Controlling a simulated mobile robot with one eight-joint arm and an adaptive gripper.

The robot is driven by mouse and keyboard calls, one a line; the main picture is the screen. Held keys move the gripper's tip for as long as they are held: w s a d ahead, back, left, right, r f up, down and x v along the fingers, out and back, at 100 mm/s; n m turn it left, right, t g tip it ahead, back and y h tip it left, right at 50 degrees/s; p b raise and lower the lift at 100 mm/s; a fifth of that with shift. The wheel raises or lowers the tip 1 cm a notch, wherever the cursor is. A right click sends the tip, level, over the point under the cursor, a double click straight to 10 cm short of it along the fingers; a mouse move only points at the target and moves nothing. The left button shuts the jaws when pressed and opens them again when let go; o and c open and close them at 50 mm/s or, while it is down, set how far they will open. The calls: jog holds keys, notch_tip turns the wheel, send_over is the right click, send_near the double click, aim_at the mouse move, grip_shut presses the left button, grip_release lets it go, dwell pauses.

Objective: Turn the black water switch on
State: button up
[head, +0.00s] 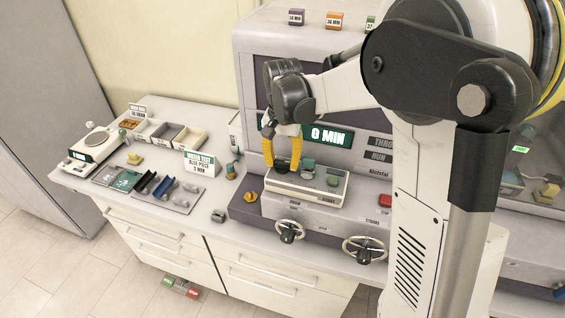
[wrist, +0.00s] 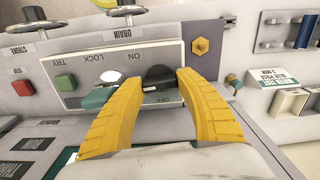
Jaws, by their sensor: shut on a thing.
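The black water switch (wrist: 158,76) sits on a pale control panel (wrist: 90,52) in the wrist view, between the ON and OFF labels. My gripper (wrist: 154,82) reaches down over it, with one curved yellow finger on each side, shut on the switch. The exact tilt of the switch is unclear.
A green button (wrist: 66,82) and a red button (wrist: 22,88) lie beside the switch. Handwheels (head: 290,231) stand out from the machine's front. A display (head: 327,136) reads 0 MIN. Trays, a scale (head: 95,143) and small blocks occupy the counter to the left.

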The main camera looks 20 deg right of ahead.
jog(key=shift+m, duration=0.6)
jog(key=o, duration=1.2)
